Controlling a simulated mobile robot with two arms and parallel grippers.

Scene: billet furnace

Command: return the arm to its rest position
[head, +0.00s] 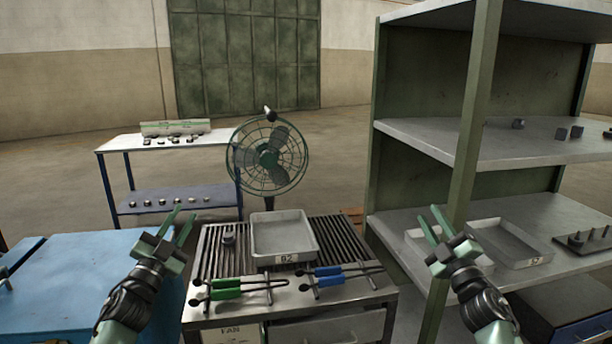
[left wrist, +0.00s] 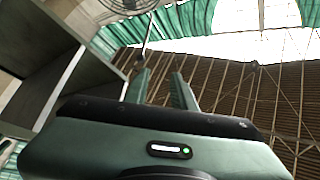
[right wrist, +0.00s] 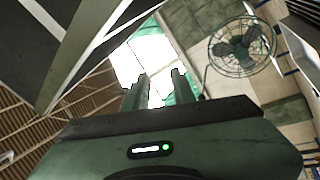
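My left gripper (head: 179,226) is raised at the left of the head view, in front of the blue bench and left of the slatted table. Its two green fingers are apart with nothing between them, as the left wrist view (left wrist: 160,88) also shows. My right gripper (head: 437,222) is raised at the right, in front of the shelf rack. Its fingers are apart and empty, also in the right wrist view (right wrist: 164,90). Both grippers point upward and touch nothing that I can see.
The slatted table (head: 339,236) holds a metal tray (head: 283,238), green-handled tongs (head: 226,289) and blue-handled tongs (head: 328,271). A fan (head: 268,157) stands behind it. The blue bench (head: 75,285) is left. The shelf rack (head: 421,145) with trays is right. A side table (head: 168,149) stands behind.

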